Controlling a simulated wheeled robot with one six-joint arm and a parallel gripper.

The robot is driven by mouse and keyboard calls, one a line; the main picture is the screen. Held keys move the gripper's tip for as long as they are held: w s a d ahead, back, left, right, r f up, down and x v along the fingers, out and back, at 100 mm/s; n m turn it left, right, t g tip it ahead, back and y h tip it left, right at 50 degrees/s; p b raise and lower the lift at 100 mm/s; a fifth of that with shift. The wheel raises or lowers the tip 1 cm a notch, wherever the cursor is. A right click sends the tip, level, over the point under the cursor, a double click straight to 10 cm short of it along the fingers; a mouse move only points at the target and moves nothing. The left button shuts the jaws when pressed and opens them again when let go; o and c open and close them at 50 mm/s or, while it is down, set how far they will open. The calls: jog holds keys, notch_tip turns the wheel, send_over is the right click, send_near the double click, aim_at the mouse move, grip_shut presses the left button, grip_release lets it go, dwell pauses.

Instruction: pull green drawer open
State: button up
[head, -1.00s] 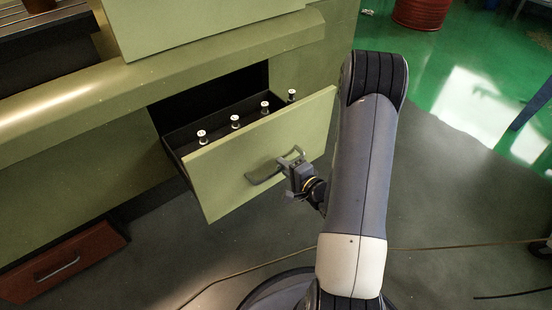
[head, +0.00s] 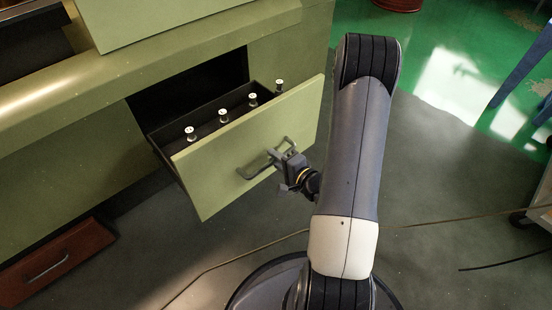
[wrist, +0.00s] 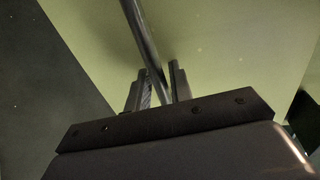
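The green drawer (head: 215,170) is pulled part way out of the green cabinet, its inside dark. Its grey bar handle (head: 250,174) is on the front panel. My gripper (head: 280,157) is at the right part of this handle. In the wrist view, the handle (wrist: 143,35) runs down between the two fingers of my gripper (wrist: 160,84), which are closed in on it. The drawer front (wrist: 215,50) fills the space behind. The exact finger contact is partly hidden by the gripper body.
Several small white-topped pieces (head: 223,116) stand in the drawer. A red-brown drawer (head: 50,262) sticks out at the lower left. A thin cable (head: 235,260) lies on the floor. Blue legs (head: 520,70) and a wheeled cart (head: 540,205) are at the right. The grey floor between is mostly clear.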

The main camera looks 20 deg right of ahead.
jog(key=shift+o, duration=0.7)
jog(key=p+v, duration=0.2)
jog(key=v, duration=0.8)
jog(key=shift+s, duration=0.35)
jog(key=shift+w, duration=0.1)
jog(key=shift+b+x, duration=1)
jog(key=shift+x, duration=4.3)
jog(key=shift+d, duration=0.15)
